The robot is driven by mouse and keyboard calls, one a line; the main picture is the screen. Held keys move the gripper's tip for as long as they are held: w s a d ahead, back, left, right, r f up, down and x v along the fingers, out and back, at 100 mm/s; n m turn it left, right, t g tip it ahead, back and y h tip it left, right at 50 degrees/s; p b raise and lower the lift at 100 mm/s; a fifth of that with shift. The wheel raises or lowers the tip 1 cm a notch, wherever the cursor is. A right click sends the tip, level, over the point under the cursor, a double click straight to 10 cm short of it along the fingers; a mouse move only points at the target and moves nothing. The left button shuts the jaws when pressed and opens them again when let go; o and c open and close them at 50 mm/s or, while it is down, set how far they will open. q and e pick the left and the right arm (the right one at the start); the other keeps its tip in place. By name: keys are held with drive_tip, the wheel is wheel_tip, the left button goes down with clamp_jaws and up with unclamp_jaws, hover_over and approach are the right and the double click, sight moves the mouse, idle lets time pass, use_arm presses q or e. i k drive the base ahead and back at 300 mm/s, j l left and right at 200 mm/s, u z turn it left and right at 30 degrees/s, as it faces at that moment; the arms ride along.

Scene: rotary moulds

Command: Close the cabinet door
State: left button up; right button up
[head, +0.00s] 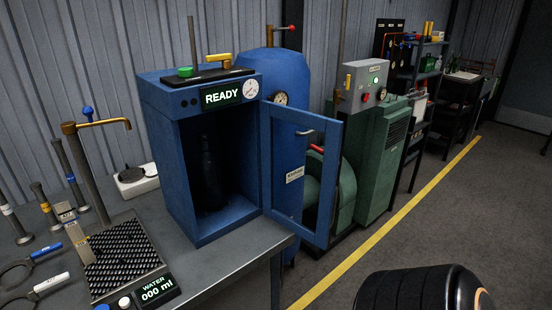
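The blue cabinet (222,228) stands on the grey workbench with its front open. Its door (331,190) is swung wide out to the right on the cabinet's right edge. A dark bottle-like shape (209,175) stands inside the dim cabinet. A display on the cabinet's top front reads READY, beside a round gauge. Neither of my grippers is in view.
The grey workbench (225,262) holds a black grated plate (125,258) under a brass-topped tap (101,126), a WATER 000 ml display (157,290) and hand tools at left. A blue tank and green machine (385,165) stand behind the door.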

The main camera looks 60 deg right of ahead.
sight(333, 129)
drive_tip(key=l+u, duration=0.15)
drive_tip(key=l, duration=0.3)
drive_tip(key=k+l+u, duration=0.2)
drive_tip(key=l, duration=0.85)
drive_tip(key=k+l+u, duration=0.1)
drive_tip(key=l, duration=0.55)
drive_tip(key=k+l, duration=0.1)
drive_tip(key=l, duration=0.5)
